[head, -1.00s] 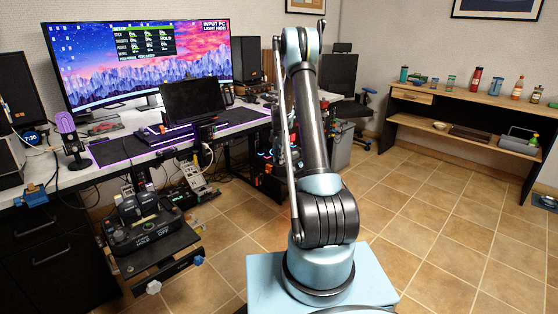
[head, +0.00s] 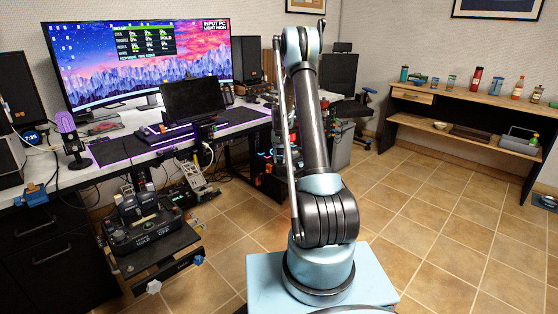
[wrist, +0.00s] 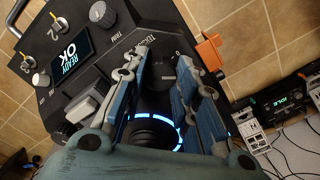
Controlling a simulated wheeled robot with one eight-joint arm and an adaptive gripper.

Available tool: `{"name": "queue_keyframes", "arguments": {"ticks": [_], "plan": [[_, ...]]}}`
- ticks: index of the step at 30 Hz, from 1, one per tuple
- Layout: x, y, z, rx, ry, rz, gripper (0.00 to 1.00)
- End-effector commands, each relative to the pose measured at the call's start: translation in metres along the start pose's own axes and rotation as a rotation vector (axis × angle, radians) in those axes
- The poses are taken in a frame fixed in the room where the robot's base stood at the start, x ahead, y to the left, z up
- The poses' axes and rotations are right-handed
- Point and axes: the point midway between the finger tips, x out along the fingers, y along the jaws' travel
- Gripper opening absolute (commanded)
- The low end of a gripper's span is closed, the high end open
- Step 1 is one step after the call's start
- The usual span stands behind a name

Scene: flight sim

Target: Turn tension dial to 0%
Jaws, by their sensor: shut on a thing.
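In the wrist view, my gripper (wrist: 163,60) reaches down onto a dark control panel, its two blue-and-grey fingers on either side of a dark dial (wrist: 161,75). The fingers are shut on this dial, which is mostly in shadow between them. The panel lettering beside the left finger is partly covered and appears to read as tension. A small 0 mark shows near the right fingertip. The dial's pointer is hidden, so its setting cannot be read. In the head view, my gripper is out of sight.
The panel has a small screen reading "READY OK" (wrist: 70,55), a grey knob (wrist: 103,13) and small switches. An orange part (wrist: 209,51) sticks out near the right finger. In the head view, a desk with a monitor (head: 150,60) stands left; tiled floor is open at right.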

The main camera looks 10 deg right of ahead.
Motion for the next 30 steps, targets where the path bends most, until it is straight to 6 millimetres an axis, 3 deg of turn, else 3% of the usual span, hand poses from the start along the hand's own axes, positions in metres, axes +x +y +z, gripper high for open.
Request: {"name": "queue_keyframes", "arguments": {"ticks": [18,30], "plan": [[-0.0002,-0.0005,0.0005,-0.551,-0.001,0.000,0.03],[-0.0003,-0.0011,0.0006,-0.742,-0.001,0.000,0.03]]}}
